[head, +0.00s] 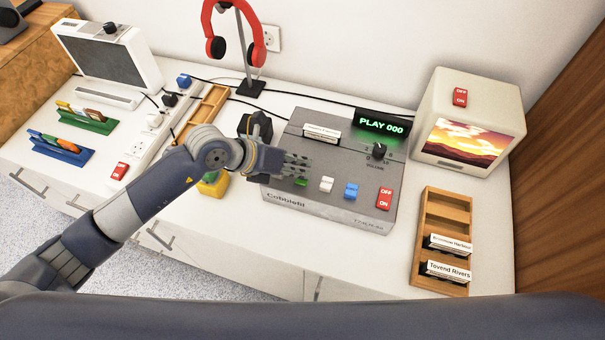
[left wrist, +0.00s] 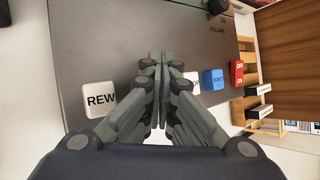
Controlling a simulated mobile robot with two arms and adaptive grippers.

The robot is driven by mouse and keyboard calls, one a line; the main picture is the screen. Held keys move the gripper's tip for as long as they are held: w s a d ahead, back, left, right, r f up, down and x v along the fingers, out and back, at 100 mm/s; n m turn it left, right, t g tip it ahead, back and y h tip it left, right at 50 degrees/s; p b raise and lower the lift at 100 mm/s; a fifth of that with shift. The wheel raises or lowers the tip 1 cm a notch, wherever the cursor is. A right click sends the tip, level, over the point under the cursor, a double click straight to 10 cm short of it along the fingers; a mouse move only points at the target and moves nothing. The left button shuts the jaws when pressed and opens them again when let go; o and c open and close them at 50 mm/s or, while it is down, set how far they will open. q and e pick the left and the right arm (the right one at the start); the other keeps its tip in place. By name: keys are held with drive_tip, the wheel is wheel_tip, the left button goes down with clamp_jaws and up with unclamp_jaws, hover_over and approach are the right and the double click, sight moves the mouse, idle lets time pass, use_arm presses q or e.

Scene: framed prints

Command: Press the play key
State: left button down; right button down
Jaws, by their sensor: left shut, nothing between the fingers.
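A grey tape deck (head: 330,205) stands on the white cabinet, its lit green display (head: 381,124) reading PLAY 000. On its front row I see a green key (head: 301,182), a white key (head: 326,184) and a blue key (head: 351,190). My left gripper (head: 306,162) is shut and empty, its fingers reaching over the deck just at the green key; I cannot tell whether they touch it. In the left wrist view, the shut fingers (left wrist: 158,62) hide the green key, between a white REW key (left wrist: 99,100) and a partly covered white key (left wrist: 193,80). My right gripper is not in view.
A red ON/OFF switch (head: 385,198) and a volume knob (head: 378,151) are on the deck's right. A small screen (head: 463,148) and a wooden cassette rack (head: 440,280) stand further right. Red headphones (head: 238,30) hang on a stand behind. A power strip (head: 155,135) lies left.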

use_arm(q)
drive_tip(key=shift+r, duration=0.1)
drive_tip(key=shift+r+p, duration=1)
drive_tip(key=shift+r, duration=0.15)
drive_tip(key=shift+r, duration=0.15)
wheel_tip(320, 180, up, 5)
drive_tip(key=p, duration=0.4)
idle(0.5)
